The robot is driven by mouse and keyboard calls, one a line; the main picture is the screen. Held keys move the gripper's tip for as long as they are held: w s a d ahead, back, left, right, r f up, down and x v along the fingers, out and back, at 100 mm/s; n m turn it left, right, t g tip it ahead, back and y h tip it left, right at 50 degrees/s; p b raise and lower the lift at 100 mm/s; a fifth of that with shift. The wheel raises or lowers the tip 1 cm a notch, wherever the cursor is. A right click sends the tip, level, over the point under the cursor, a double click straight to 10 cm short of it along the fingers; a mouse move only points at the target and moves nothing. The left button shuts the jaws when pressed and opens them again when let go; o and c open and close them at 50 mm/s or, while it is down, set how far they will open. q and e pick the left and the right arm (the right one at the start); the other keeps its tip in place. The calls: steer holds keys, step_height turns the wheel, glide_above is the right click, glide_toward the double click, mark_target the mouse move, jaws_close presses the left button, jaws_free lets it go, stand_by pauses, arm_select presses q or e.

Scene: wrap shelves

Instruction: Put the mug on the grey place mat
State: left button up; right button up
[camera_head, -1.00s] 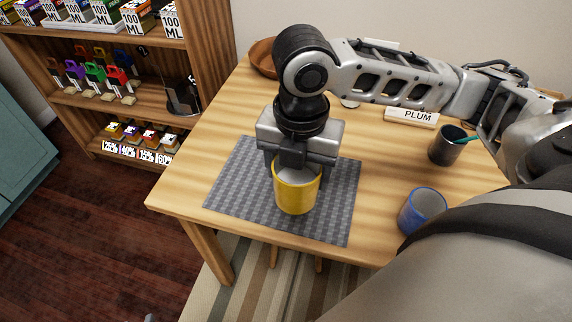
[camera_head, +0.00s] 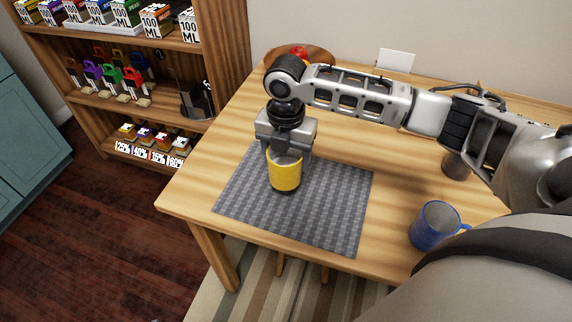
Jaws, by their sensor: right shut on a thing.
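A yellow mug (camera_head: 285,174) is upright at the left part of the grey place mat (camera_head: 320,215), which lies near the table's front left corner. My right gripper (camera_head: 285,150) comes down from above and is shut on the mug at its rim. A dark shadow lies close under the mug's base; I cannot tell whether the base touches the mat. A second mug, blue (camera_head: 433,227), stands on the bare table to the right of the mat, its handle pointing right. My left gripper is not in view.
The wooden table (camera_head: 390,215) is clear between mat and blue mug. A dark cup (camera_head: 457,165) stands partly behind my arm. A brown bowl (camera_head: 322,55) with something red and a white card (camera_head: 396,60) are at the back. A stocked shelf (camera_head: 225,60) stands left.

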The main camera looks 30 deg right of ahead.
step_height(320, 180, down, 3)
steer(key=shift+w+f, duration=0.1)
steer(key=shift+w, duration=0.05)
steer(key=shift+f, duration=0.15)
steer(key=o, duration=1.3)
steer(key=shift+f, duration=0.1)
step_height(320, 180, up, 12)
steer(key=shift+r, duration=0.2)
